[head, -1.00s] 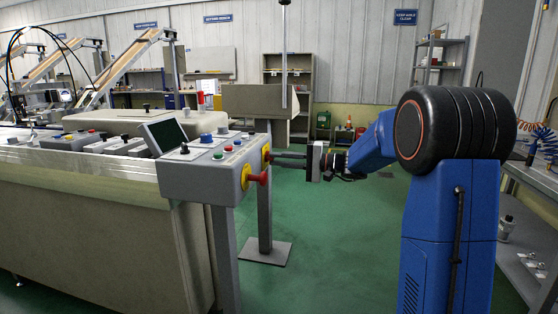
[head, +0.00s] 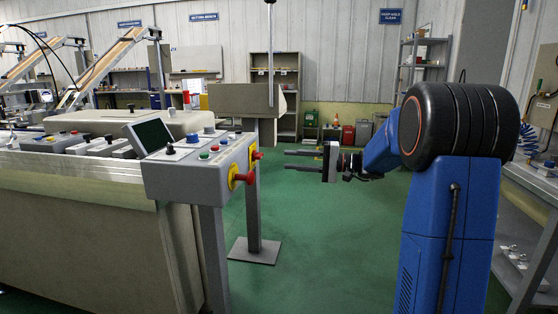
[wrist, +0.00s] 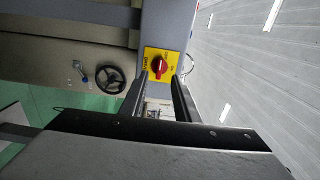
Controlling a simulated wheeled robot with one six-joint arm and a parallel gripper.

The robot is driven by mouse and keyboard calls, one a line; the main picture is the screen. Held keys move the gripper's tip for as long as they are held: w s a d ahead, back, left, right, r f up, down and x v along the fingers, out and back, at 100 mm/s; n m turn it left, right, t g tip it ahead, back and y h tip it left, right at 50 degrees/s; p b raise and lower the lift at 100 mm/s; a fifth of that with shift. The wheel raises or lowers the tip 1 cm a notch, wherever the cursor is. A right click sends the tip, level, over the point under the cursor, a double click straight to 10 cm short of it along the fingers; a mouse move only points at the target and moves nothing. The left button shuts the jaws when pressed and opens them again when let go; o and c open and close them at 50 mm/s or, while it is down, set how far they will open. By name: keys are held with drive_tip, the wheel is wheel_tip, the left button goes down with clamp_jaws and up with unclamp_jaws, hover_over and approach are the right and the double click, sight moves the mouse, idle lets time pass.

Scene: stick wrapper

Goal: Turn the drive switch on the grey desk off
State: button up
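The grey desk (head: 190,182) is a control console with a small screen, at the left-centre of the head view. On its right side face sits a red rotary switch on a yellow plate (head: 254,156). The wrist view shows this switch (wrist: 161,67) straight ahead, with small lettering on the plate that I cannot read; its set position is unclear. My gripper (head: 288,160) is open and empty, to the right of the switch with a clear gap. In the wrist view its two fingers (wrist: 161,80) point at the plate, either side of the red knob.
A larger red knob on a yellow base (head: 240,177) sticks out nearer on the same face. Buttons (head: 204,154) cover the console top. A grey post on a foot plate (head: 255,251) stands below. A workbench (head: 530,215) is at right. Green floor is clear between.

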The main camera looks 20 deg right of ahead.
drive_tip(key=v, duration=0.8)
drive_tip(key=shift+a, duration=0.1)
